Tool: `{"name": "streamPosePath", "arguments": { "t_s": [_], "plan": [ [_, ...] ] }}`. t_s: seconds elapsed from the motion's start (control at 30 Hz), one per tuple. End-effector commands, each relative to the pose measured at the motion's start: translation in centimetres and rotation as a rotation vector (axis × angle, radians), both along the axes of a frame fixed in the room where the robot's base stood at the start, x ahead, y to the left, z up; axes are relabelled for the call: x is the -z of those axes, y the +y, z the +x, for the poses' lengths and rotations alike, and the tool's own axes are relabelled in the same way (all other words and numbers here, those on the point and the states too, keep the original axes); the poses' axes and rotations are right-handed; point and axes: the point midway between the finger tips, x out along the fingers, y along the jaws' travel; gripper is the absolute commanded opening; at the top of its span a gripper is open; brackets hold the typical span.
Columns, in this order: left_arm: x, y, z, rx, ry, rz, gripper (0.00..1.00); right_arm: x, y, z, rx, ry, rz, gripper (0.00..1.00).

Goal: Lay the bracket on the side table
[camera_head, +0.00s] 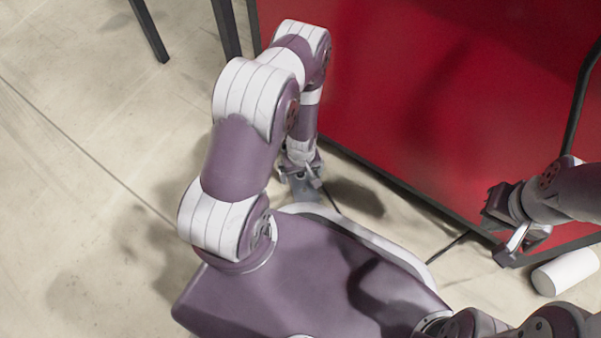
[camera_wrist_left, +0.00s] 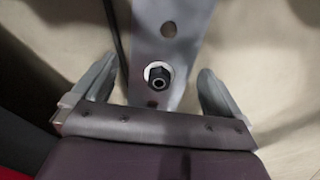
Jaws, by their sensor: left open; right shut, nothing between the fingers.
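A grey metal plate with holes, which looks like the bracket (camera_wrist_left: 172,45), runs up the left wrist view. A dark round bolt or nut (camera_wrist_left: 158,77) sits in a light ring on it. My left gripper (camera_wrist_left: 156,68) is open, with one finger on each side of the plate; I cannot tell how far below the fingers it lies. In the head view my left gripper (camera_head: 301,176) points down near the floor, beside the red panel. My right gripper (camera_head: 514,240) is shut and empty at the right. I cannot identify the side table.
A large red panel (camera_head: 430,110) with a dark bottom edge fills the upper right. Thin black legs (camera_head: 150,30) stand at the top left. A white cylinder (camera_head: 565,272) lies on the floor at the right. The pale floor (camera_head: 90,200) at left is clear.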

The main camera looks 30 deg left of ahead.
Motion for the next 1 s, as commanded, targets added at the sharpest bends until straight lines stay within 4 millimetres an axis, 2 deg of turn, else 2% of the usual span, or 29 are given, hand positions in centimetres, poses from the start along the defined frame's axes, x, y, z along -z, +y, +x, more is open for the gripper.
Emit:
{"name": "streamPosePath", "arguments": {
  "t_s": [0.27,0.37,0.5,0.57,0.83,1.0],
  "plan": [
    [0.1,0.0,0.0,0.0,0.0,0.0,1.0,0.0,0.0,0.0,0.0,0.0,0.0,0.0],
    [0.1,0.0,0.0,0.0,0.0,0.0,0.71,0.0,0.0,0.0,0.0,0.0,0.0,0.0],
    [0.1,0.0,0.0,0.0,0.0,0.0,0.25,0.0,0.0,0.0,0.0,0.0,0.0,0.0],
    [0.0,0.0,0.1,0.0,-0.001,0.0,0.11,0.0,0.0,0.0,0.0,0.0,0.0,0.0],
    [-0.1,0.0,0.1,0.0,-0.002,0.001,0.11,0.0,0.0,0.0,0.0,0.0,0.0,0.0],
    [-1.2,0.1,0.2,0.0,-0.002,0.001,0.11,-0.8,0.0,0.0,0.0,0.0,0.0,0.0]
  ]
}}
